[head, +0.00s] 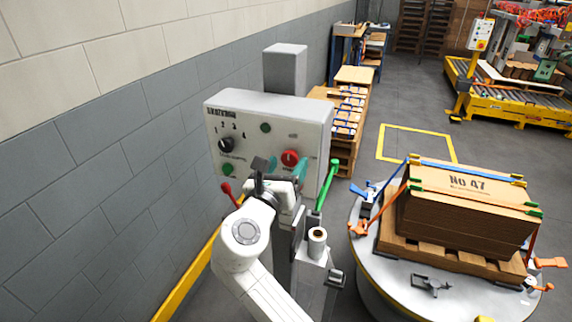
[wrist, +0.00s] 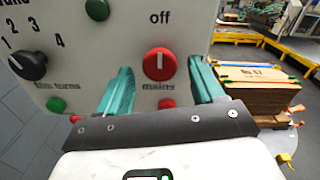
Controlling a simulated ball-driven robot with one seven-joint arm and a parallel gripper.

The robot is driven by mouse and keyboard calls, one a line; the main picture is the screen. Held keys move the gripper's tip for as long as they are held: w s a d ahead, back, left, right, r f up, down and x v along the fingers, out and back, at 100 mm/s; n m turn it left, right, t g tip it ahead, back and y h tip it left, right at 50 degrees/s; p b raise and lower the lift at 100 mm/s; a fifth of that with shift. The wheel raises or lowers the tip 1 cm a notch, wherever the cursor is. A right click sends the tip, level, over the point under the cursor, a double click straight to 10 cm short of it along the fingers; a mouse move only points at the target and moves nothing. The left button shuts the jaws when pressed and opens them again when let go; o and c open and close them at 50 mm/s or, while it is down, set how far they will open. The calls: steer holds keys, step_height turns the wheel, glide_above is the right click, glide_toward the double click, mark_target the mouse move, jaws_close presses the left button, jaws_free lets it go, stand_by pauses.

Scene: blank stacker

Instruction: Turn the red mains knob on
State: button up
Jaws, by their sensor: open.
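The red mains knob (head: 290,157) is on the front of a pale control panel (head: 230,110). In the wrist view the red knob (wrist: 160,64) sits below the word "off", with its white pointer line upright toward that word and "mains" printed beneath. My gripper (wrist: 160,80) is open, with one teal finger to the left of the knob and the other to its right; neither visibly touches it. In the head view my gripper (head: 286,168) is in front of the panel, just below and left of the knob.
A black selector knob (head: 226,145) numbered 1 to 4 is on the panel's left, with green buttons nearby. A red-ended lever (head: 227,188) and a green-handled lever (head: 328,182) flank the panel's lower part. A round turntable (head: 378,268) with strapped cardboard stands to the right.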

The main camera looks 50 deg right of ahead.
steer(key=shift+d, duration=0.2)
steer(key=c, duration=1.1)
